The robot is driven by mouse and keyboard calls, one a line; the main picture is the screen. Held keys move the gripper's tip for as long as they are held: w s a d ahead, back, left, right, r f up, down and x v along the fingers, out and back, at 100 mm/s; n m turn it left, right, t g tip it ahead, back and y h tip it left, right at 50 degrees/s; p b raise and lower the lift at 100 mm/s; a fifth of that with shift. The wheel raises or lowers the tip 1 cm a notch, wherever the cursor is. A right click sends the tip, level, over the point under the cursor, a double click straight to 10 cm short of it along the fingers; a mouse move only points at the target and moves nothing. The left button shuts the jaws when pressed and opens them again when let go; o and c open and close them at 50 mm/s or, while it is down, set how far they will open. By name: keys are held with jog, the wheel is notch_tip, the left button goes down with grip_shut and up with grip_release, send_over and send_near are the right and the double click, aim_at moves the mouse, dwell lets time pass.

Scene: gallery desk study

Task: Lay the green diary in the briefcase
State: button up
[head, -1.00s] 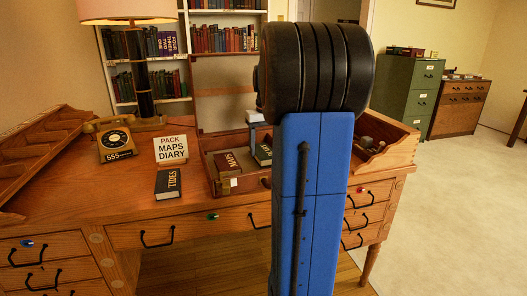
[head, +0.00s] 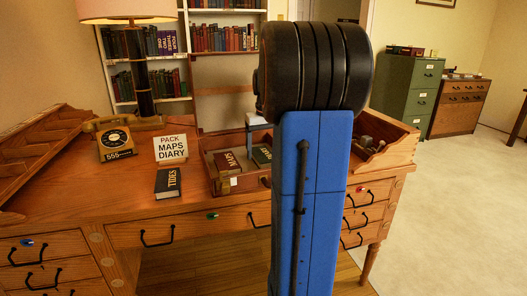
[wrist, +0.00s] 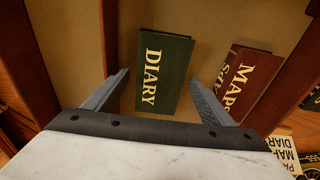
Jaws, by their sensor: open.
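The green diary (head: 262,156) lies inside the open briefcase (head: 222,187), at its right side and partly hidden by my arm. In the wrist view the diary (wrist: 163,72) lies face up on the tan briefcase floor (wrist: 215,22), its title readable. My gripper (wrist: 158,78) is open above it, with one finger on each side of the cover and nothing held. In the head view only a pale part of my gripper (head: 257,121) shows beside my arm, above the diary.
A dark red maps book (head: 227,162) lies left of the diary in the briefcase. A black Tides book (head: 168,182), a "PACK MAPS DIARY" card (head: 171,148) and a telephone (head: 115,142) are on the desk to the left. A wooden tray (head: 397,152) stands right.

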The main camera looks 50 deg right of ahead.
notch_tip(320, 180, up, 12)
jog(key=s, duration=0.1)
jog(key=shift+s+a, duration=0.15)
jog(key=shift+a, duration=0.25)
jog(key=s+a+f+n+t, duration=0.1)
jog(key=s+a+f, duration=0.2)
jog(key=a, duration=0.8)
jog(key=s+a+f+n+t, duration=0.1)
jog(key=s+a+f+n, duration=0.15)
jog(key=a, duration=0.95)
jog(key=s+a+f+n+t, duration=0.1)
jog(key=s+a+f, duration=1.2)
jog(key=s, duration=0.1)
jog(key=shift+n+t+y, duration=0.3)
jog(key=shift+n, duration=0.05)
